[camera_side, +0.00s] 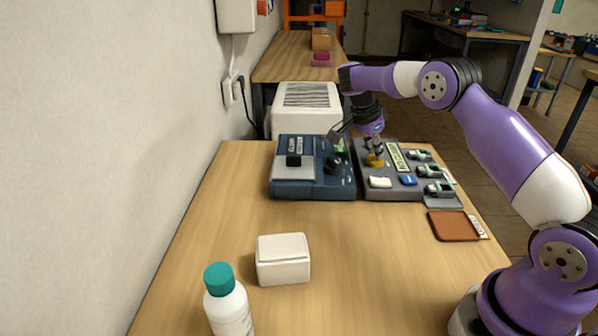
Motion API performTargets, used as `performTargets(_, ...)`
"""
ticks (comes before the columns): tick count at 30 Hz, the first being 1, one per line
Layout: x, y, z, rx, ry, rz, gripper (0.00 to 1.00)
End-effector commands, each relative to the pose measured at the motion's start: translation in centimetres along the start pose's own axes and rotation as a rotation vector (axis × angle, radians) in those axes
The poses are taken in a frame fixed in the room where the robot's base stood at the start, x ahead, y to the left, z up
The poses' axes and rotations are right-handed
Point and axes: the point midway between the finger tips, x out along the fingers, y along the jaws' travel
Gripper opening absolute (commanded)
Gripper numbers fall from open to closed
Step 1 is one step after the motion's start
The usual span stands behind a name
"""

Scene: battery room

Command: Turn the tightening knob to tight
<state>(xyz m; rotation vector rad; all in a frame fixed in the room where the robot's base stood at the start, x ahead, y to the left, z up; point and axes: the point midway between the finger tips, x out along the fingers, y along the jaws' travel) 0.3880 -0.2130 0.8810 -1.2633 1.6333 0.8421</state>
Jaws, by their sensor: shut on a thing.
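My gripper (374,152) points down over the left part of the grey device (408,193) at the back of the table. Its fingers are shut on a yellow knob (375,161), which shows just below the fingertips. The knob's upper part is hidden by the fingers, and its turn angle is too small to tell. A dark round knob (332,164) stands apart, on the blue device (312,193) to the left. I cannot read which marked position either knob is at.
A brown wallet-like item (454,227), a white box (283,260) and a teal-capped bottle (228,304) stand nearer. The table's middle is clear.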

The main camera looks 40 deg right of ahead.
Motion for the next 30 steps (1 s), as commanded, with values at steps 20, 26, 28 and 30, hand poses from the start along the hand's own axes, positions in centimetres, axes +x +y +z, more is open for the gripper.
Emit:
performTargets(20,0.11,0.03,0.11,0.01,-0.001,0.01,0.45)
performTargets(26,0.06,0.01,0.05,0.012,-0.001,0.008,0.45)
performTargets(28,0.05,0.01,0.04,0.01,-0.001,0.007,0.45)
performTargets(30,0.04,0.05,0.03,0.0,-0.001,0.004,0.45)
